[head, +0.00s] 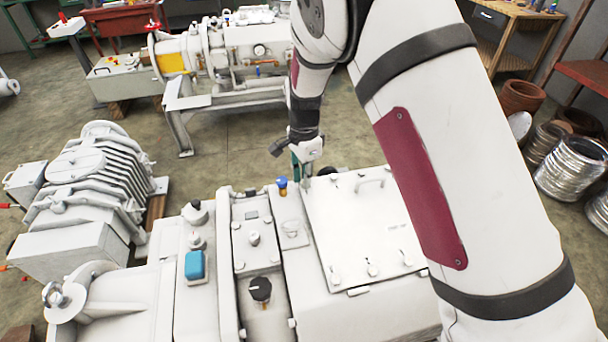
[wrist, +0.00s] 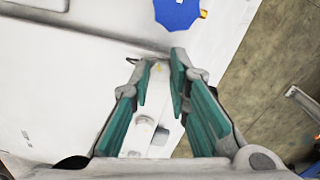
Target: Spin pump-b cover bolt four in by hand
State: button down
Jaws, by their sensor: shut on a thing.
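The white pump in the foreground carries a square cover plate (head: 350,240) with a handle and several bolts along its edges. My gripper (head: 302,178) points down at the cover's far left corner. In the wrist view its two green-padded fingers (wrist: 158,64) are closed in around something small at their tips, beside the cover's white surface (wrist: 60,95). The fingers mostly hide the held piece, which I take to be the bolt. I cannot tell how deep it sits. Several bolt heads show along the cover's near edge, one of them a near-edge bolt (head: 372,270).
A blue-topped fitting (head: 282,183) stands close left of my gripper. A black knob (head: 260,289) and a blue block (head: 194,265) rise from the pump top further left. A ribbed grey machine (head: 85,190) stands at the left, and another pump (head: 225,50) behind.

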jog(key=m+p, duration=0.1)
jog(key=m, duration=0.4)
jog(key=shift+w+a+r+m, duration=0.1)
jog(key=shift+m, duration=0.2)
dwell(0.4)
jog(key=c, duration=1.5)
grip_release()
notch_tip(320, 180, up, 12)
